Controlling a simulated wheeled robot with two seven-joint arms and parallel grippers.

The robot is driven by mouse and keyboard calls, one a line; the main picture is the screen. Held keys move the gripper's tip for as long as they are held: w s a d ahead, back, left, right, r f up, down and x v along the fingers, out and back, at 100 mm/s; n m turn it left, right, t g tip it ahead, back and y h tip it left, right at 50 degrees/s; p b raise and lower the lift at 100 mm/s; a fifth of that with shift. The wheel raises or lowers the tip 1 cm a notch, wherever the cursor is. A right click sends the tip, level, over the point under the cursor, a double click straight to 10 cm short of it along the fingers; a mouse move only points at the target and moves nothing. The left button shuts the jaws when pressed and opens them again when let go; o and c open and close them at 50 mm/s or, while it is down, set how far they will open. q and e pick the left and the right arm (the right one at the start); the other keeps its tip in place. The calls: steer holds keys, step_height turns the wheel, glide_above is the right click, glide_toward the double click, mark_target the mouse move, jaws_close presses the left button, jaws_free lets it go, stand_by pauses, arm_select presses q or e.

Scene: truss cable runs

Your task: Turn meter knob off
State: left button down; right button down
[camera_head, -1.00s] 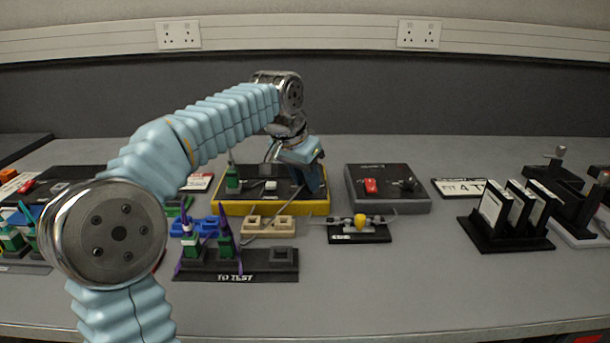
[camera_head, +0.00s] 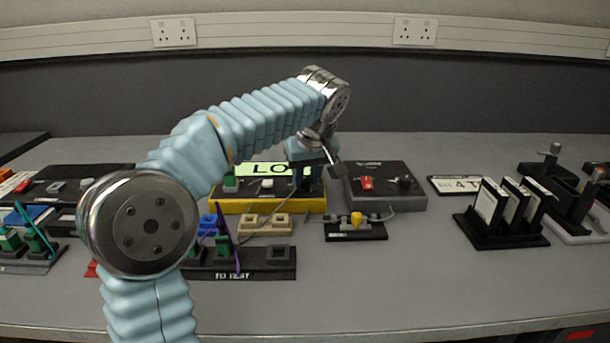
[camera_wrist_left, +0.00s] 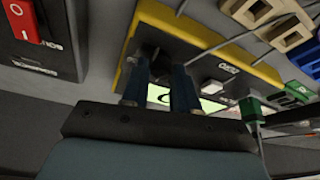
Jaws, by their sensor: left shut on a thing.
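The meter (camera_head: 265,206) is a dark box with a yellow rim near the middle of the bench. Its lit green display (camera_head: 265,169) shows "LO", with the rest hidden behind my arm. My left gripper (camera_head: 303,178) is at the meter's right part. In the left wrist view its two dark blue fingers (camera_wrist_left: 158,85) reach down to the meter face, shut on a dark knob that they mostly hide. The knob's pointing direction cannot be told. A white button (camera_head: 267,183) and a green plug (camera_head: 230,182) sit left of the gripper. My right gripper is not in view.
A grey box with a red switch (camera_head: 367,183) stands close right of the meter. Tan connector blocks (camera_head: 264,224), a "TO TEST" tray (camera_head: 270,264) and a small fixture with a yellow knob (camera_head: 356,219) lie in front. The front bench strip is clear.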

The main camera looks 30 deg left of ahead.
arm_select(q)
steer(key=n, duration=0.2)
steer(key=n+g, duration=0.1)
steer(key=n+g+y, duration=0.1)
steer(key=n, duration=0.1)
steer(key=shift+w+d+n, duration=0.15)
steer(key=shift+w+n, duration=0.1)
steer(key=shift+n, duration=0.05)
steer(key=n+g, duration=0.1)
steer(key=n, duration=0.3)
steer(key=shift+w+n+g, duration=0.15)
steer(key=shift+n+g, duration=0.15)
steer(key=shift+g, duration=0.1)
steer(key=c, duration=0.9)
jaws_free()
steer(key=shift+o, duration=0.2)
